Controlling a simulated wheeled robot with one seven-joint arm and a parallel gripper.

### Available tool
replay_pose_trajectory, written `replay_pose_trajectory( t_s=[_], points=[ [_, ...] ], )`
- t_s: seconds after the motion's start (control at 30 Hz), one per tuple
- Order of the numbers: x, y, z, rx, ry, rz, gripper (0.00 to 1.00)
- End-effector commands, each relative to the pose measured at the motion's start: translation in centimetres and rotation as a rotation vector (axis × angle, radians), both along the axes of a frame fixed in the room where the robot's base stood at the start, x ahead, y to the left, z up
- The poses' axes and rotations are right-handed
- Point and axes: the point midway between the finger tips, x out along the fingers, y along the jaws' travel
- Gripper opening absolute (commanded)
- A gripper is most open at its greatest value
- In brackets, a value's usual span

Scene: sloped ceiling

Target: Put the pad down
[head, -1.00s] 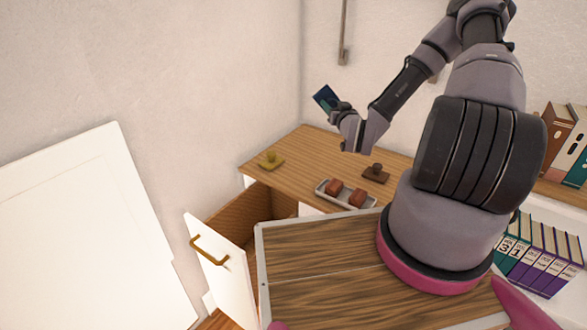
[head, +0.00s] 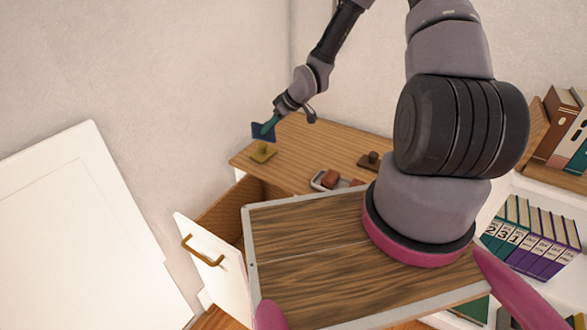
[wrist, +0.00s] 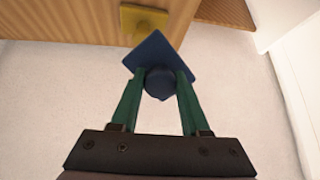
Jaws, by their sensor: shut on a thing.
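My gripper (head: 270,124) is shut on a blue pad (head: 260,134) with a knob, and holds it in the air near the left end of the wooden cabinet top (head: 325,150). In the wrist view the green fingers of my gripper (wrist: 158,80) close on the round knob of the blue pad (wrist: 160,50). A yellow pad with a knob (head: 263,153) stands on the cabinet top, just below the blue pad in the head view. It also shows beyond the blue pad in the wrist view (wrist: 143,20). The two pads look apart, though they overlap in the head view.
A brown knobbed block (head: 369,161) and a pale tray (head: 318,180) with reddish-brown blocks (head: 330,178) are on the cabinet top. An open drawer (head: 200,262) juts out at the front left. Binders (head: 535,240) stand on shelves at right. The cabinet top's back middle is clear.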

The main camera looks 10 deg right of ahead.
Motion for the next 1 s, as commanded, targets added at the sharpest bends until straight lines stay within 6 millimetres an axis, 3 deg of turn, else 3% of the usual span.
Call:
replay_pose_trajectory(
  t_s=[0.23,0.5,0.67,1.0],
  points=[
    [-2.3,-0.3,-2.6,-0.270,0.143,0.295,0.01],
    [-3.6,-5.4,-2.6,-0.567,0.207,0.567,0.01],
    [-3.5,-7.0,-1.8,-0.623,0.211,0.613,0.01],
    [-3.6,-7.1,-2.2,-0.627,0.213,0.616,0.01]
  ],
)
